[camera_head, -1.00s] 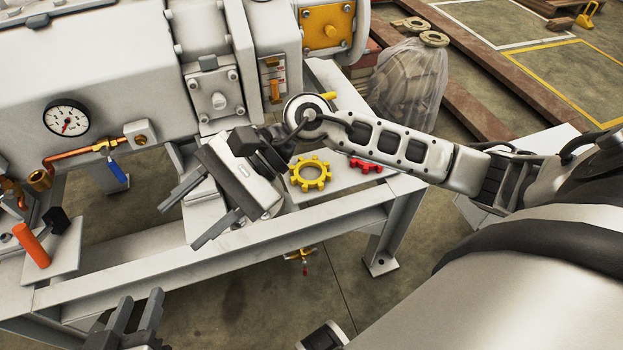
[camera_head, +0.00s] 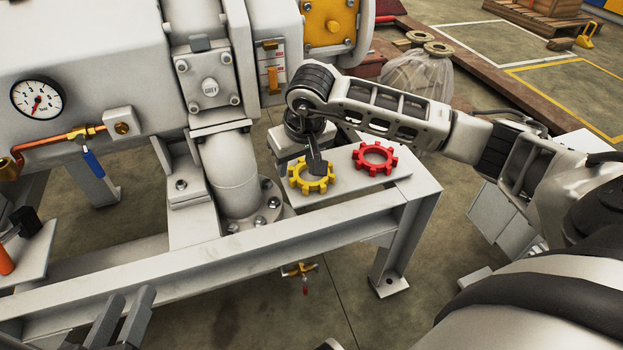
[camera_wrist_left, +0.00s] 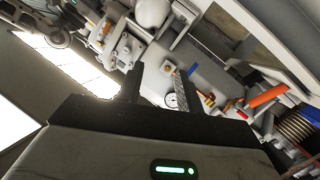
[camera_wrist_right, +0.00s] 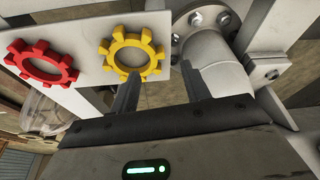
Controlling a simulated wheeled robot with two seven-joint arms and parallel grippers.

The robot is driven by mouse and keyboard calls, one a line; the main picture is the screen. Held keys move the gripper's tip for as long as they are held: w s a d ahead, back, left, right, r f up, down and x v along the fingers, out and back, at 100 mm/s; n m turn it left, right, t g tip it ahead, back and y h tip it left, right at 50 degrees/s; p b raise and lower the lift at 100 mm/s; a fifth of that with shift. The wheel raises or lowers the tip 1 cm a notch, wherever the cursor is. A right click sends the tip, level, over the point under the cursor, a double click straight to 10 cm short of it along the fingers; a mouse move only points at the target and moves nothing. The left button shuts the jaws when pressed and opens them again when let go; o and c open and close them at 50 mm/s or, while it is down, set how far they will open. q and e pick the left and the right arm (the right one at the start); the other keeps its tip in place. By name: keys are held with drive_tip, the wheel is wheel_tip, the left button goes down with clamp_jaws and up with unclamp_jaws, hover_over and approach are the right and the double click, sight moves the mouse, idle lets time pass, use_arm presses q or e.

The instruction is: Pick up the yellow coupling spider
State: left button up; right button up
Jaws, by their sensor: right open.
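The yellow coupling spider (camera_head: 298,180), a toothed ring, lies flat on a pale plate (camera_head: 345,182) on the machine frame. It also shows in the right wrist view (camera_wrist_right: 120,45). My right gripper (camera_head: 317,163) points down over the spider, its near finger hiding part of the ring. In the right wrist view the fingers (camera_wrist_right: 160,76) are apart with nothing between them. The left finger overlaps the ring's lower edge; I cannot tell if it touches. My left gripper (camera_head: 127,312) is at the bottom left of the head view, fingers apart and empty, away from the spider.
A red toothed ring (camera_head: 361,158) lies right of the yellow one on the same plate. A grey pipe with a bolted flange (camera_head: 232,185) stands just left of the plate. The frame beam (camera_head: 200,255) runs along the front.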

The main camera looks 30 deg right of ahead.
sight(295, 178)
drive_tip(key=b+x, duration=0.1)
drive_tip(key=x, duration=0.1)
drive_tip(key=b+x, duration=0.1)
drive_tip(key=x, duration=0.2)
drive_tip(key=shift+s+d, duration=0.1)
drive_tip(key=shift+d, duration=0.1)
drive_tip(key=shift+f, duration=0.35)
drive_tip(key=shift+w, duration=0.2)
drive_tip(key=c, duration=0.8)
clamp_jaws()
use_arm(q)
drive_tip(key=shift+d+r+n+t+h, duration=0.3)
drive_tip(key=shift+r+n+h, duration=0.1)
drive_tip(key=shift+r+n, duration=0.1)
